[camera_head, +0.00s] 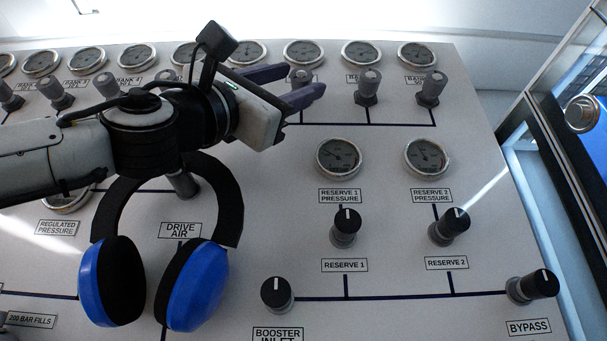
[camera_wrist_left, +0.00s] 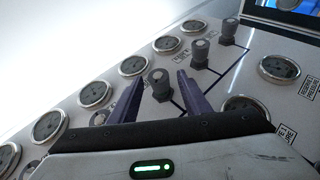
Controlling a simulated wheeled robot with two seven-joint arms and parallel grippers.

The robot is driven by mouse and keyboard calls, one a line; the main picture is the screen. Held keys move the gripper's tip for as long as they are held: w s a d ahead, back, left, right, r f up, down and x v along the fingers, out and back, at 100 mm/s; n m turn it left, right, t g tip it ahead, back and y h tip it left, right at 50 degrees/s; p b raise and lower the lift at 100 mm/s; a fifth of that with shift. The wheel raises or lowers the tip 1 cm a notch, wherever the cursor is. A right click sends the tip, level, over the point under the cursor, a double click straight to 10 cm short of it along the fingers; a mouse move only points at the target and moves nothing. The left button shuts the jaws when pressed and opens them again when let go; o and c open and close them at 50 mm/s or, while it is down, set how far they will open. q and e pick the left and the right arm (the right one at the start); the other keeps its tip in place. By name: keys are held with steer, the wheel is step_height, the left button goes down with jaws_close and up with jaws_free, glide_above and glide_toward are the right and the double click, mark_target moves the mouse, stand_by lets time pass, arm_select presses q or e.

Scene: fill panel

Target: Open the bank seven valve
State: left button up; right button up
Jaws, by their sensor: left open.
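The bank seven valve (camera_head: 301,76) is a grey knob below the seventh gauge from the left in the top row. It also shows in the left wrist view (camera_wrist_left: 160,80), upright between the finger lines. My left gripper (camera_head: 305,81) reaches in from the left with its two purple fingers apart. The fingers (camera_wrist_left: 159,76) stand on either side of the knob, with no visible grip on it. In the head view they partly cover the valve, and its label is hidden. My right gripper is not in view.
Similar valves stand close to the right, one (camera_head: 368,86) and another (camera_head: 432,88). Gauges (camera_head: 361,53) line the panel top. Black knobs, such as Reserve 1 (camera_head: 345,227), stick out lower down. Blue headphones (camera_head: 195,285) show below my left arm.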

mark_target(295, 81)
arm_select(q)
steer(key=p+x, duration=0.1)
steer(key=x, duration=0.1)
steer(key=shift+r, duration=0.35)
steer(key=shift+w+d+r, duration=0.15)
steer(key=shift+w+d, duration=0.05)
steer(key=shift+d, duration=0.05)
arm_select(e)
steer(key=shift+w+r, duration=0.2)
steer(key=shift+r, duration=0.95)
